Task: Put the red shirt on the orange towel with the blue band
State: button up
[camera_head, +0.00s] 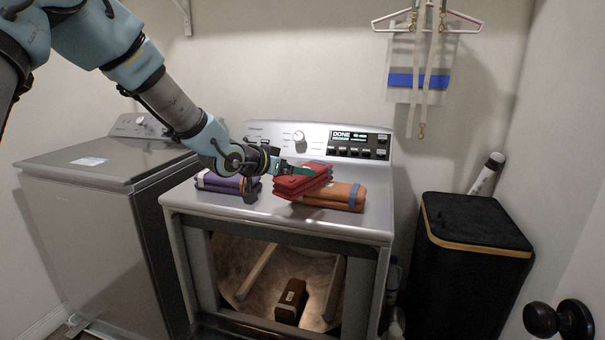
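The red shirt (300,184) is a folded stack in the middle of the dryer top. It looks tilted, with its right side higher, and overlaps the left part of the orange towel in this view. The orange towel (330,197) lies folded on the dryer top, with a blue band (356,197) at its right end. My gripper (275,172) is at the left and back side of the red shirt, with a dark finger across the shirt's upper part. I cannot tell whether the gripper holds the shirt, or whether the shirt rests on the towel.
A folded purple cloth (222,183) lies left of the red shirt, partly behind my gripper. The dryer (270,222) has an open front with a brown box (291,300) inside. A grey washer (90,165) stands left, a black hamper (475,260) right. A hanger (428,22) hangs above.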

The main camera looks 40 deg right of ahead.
jog(key=v, duration=0.7)
jog(key=w+a+f+n+t+y, duration=0.1)
jog(key=w+a+f+n+y, duration=0.15)
jog(key=a, duration=0.65)
jog(key=w+a+f+n+t+y, duration=0.1)
jog(key=w+a+f+n+y, duration=0.2)
jog(key=a, duration=0.6)
jog(key=w+a+f+n+t+y, duration=0.2)
jog(key=w+a+y, duration=0.15)
jog(key=a, duration=0.55)
jog(key=s+a+f+n+g+y, duration=0.1)
jog(key=s+a+n+g+y, duration=0.1)
jog(key=s+a, duration=0.4)
jog(key=s+a+f+n+g+y, duration=0.2)
jog(key=s+a+n, duration=0.3)
jog(key=a, duration=1)
jog(key=shift+s+f+g, duration=0.2)
jog(key=shift+s+g, duration=0.2)
jog(key=shift+s, duration=0.3)
jog(key=shift+w, duration=0.1)
